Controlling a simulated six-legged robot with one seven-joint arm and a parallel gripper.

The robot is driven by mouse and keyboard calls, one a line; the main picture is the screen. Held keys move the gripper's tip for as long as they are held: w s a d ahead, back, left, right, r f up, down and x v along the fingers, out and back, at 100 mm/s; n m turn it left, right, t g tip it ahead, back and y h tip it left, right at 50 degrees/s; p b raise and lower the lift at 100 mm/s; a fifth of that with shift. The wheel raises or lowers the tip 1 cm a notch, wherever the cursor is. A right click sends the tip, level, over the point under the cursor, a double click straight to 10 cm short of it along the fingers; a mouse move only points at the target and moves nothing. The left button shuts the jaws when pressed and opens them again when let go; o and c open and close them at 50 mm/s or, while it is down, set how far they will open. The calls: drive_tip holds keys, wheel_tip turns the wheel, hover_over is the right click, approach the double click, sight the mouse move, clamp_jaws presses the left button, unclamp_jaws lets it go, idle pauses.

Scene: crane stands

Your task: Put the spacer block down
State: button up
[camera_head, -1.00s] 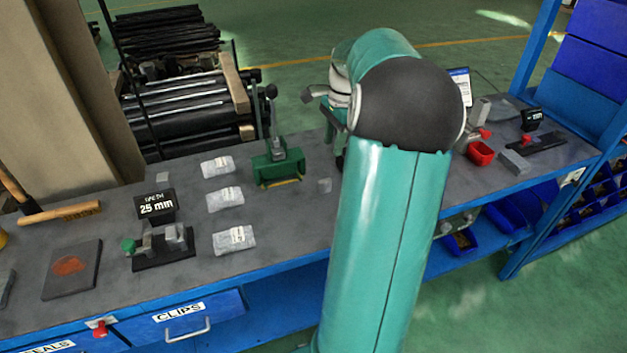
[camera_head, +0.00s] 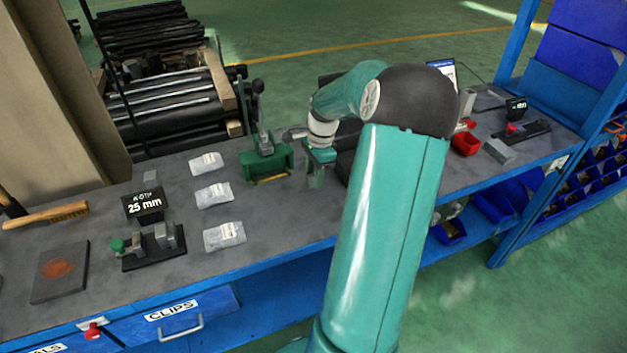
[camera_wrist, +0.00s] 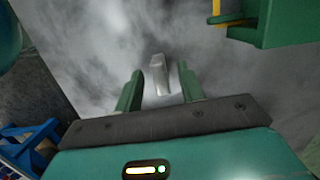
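A small grey metal block (camera_wrist: 159,75), which looks like the spacer block, stands on the bench (camera_wrist: 95,60) in the wrist view. It lies between and a little beyond the fingertips of my gripper (camera_wrist: 160,82), with a gap on both sides. The green fingers are apart and hold nothing. In the head view my gripper (camera_head: 317,168) points down, low over the bench, right of the green press (camera_head: 267,160). The block cannot be made out clearly there beneath the gripper.
The 25 mm sign (camera_head: 144,204) stands behind a black fixture (camera_head: 154,248) at left. Several labelled bags (camera_head: 224,235) lie left of the press. A red bin (camera_head: 466,144) and a grey block (camera_head: 499,151) are at right. The press base (camera_wrist: 265,22) is close to my gripper.

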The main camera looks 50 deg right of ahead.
drive_tip(key=shift+a+f, duration=0.1)
drive_tip(key=shift+f, duration=0.45)
drive_tip(key=shift+c, duration=0.2)
clamp_jaws()
drive_tip(key=shift+r, duration=0.15)
